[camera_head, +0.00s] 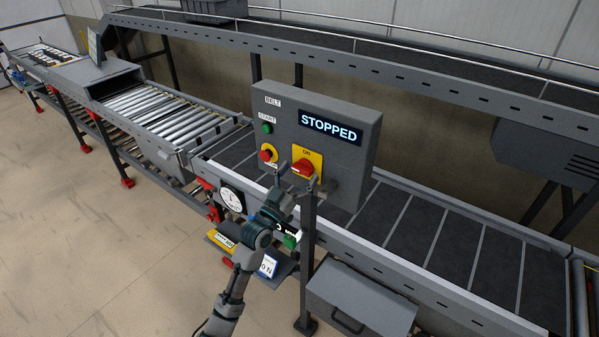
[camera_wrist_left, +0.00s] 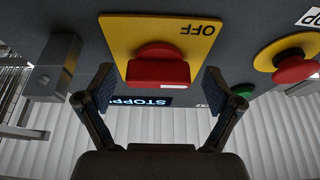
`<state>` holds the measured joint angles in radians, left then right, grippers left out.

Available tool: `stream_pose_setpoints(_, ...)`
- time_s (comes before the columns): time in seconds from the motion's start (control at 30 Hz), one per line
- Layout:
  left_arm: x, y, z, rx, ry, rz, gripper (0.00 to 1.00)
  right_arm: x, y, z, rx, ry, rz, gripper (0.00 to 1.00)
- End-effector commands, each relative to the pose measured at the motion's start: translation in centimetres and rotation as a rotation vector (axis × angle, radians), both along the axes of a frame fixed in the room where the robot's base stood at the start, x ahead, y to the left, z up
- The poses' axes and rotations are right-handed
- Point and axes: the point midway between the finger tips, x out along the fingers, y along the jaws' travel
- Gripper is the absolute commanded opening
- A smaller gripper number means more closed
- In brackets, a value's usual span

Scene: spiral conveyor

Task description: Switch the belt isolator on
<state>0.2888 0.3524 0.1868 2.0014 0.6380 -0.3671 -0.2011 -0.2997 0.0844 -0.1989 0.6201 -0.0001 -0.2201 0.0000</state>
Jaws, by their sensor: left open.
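The belt isolator is a red rotary handle (camera_head: 303,168) on a yellow plate (camera_head: 316,158) on the grey control box (camera_head: 360,110). ON shows at the plate's top in the head view. The wrist view is upside down and shows OFF at the plate's other end. The display (camera_head: 331,128) reads STOPPED. My left gripper (camera_head: 297,177) is open in front of the isolator. In the left wrist view its fingers (camera_wrist_left: 158,82) stand either side of the red handle (camera_wrist_left: 158,68), with gaps that look clear. Whether a finger touches it cannot be told. My right gripper is out of view.
A red stop button (camera_head: 268,153) and green START button (camera_head: 267,128) sit left of the isolator. A round gauge (camera_head: 231,200) and a small shelf (camera_head: 275,278) with labelled items are below. The belt (camera_head: 460,240) runs behind the box.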

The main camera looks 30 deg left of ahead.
Motion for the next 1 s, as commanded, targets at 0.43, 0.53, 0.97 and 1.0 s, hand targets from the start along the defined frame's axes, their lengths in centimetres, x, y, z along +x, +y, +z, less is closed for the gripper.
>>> stream_pose_setpoints(0.43, 0.0, 0.0, -0.1, 0.0, 0.001, 0.001, 0.32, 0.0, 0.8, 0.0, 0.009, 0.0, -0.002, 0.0)
stream_pose_setpoints(0.53, 0.0, 0.0, -0.1, 0.002, 0.001, 0.001, 0.32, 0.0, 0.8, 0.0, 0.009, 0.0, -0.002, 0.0)
stream_pose_setpoints(0.97, 0.0, 0.2, -0.2, 0.161, -0.012, 0.002, 0.32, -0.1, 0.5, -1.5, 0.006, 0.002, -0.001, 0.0)
stream_pose_setpoints(1.0, 0.0, 0.2, -0.3, 0.192, -0.013, 0.002, 0.32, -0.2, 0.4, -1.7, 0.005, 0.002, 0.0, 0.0)
